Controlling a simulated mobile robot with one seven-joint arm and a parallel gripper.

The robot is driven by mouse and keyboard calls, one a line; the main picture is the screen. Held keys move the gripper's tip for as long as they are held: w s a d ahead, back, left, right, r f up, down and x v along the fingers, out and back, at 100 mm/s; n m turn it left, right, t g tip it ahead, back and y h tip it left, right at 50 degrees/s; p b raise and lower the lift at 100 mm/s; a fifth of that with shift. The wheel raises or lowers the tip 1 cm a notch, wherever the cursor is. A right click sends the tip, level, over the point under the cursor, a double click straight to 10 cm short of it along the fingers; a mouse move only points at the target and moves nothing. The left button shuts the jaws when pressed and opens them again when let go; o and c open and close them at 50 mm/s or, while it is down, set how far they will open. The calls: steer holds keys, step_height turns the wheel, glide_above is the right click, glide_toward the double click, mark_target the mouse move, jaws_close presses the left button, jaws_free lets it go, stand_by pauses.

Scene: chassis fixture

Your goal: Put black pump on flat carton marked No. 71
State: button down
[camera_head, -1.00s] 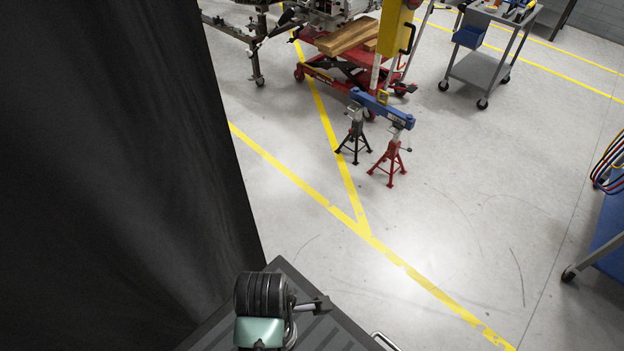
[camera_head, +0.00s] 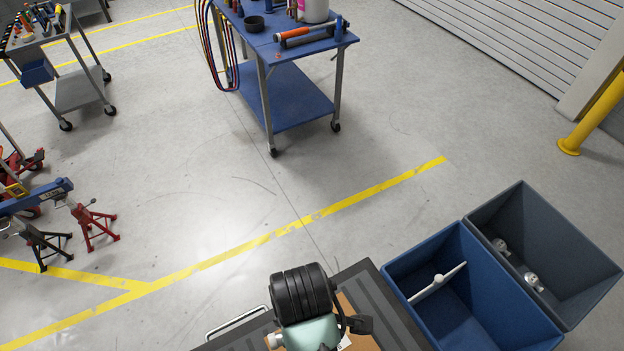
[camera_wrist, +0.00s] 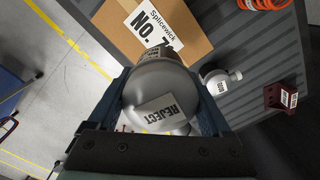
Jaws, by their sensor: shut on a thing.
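My gripper (camera_wrist: 163,78) is shut on a rounded grey metal part (camera_wrist: 160,88) with a white label reading REJECT. The part looks grey rather than black, and its far end is partly hidden. A flat brown carton (camera_wrist: 192,32) lies just beyond it on the dark ribbed surface. Its white label reads "Splicewick NO. 7", with the last digit covered by the held part. The held part overlaps the carton's near edge in the picture; I cannot tell whether they touch. The carton's edge also shows low in the head view (camera_head: 362,336), mostly behind my arm.
On the ribbed surface (camera_wrist: 245,50) are a smaller grey labelled part (camera_wrist: 219,82), an orange coil (camera_wrist: 262,3) and a dark red block (camera_wrist: 280,97). A blue bin (camera_head: 412,268) and a dark grey bin (camera_head: 560,225) stand right, holding parts. A blue cart (camera_head: 290,105) is farther off.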

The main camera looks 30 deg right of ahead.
steer(key=shift+s+d+f+m+b, duration=0.35)
steer(key=shift+d+f, duration=0.35)
steer(key=shift+f, duration=0.75)
steer(key=shift+s+d+f+m+b, duration=0.15)
steer(key=shift+d+f+m, duration=0.45)
steer(key=shift+f, duration=0.9)
steer(key=shift+s+d+f+m+b, duration=0.25)
steer(key=shift+d+f, duration=0.55)
steer(key=shift+f, duration=0.65)
jaws_free()
steer(key=shift+f, duration=0.15)
step_height(320, 180, up, 12)
steer(key=p, duration=0.4)
steer(key=shift+r, duration=0.2)
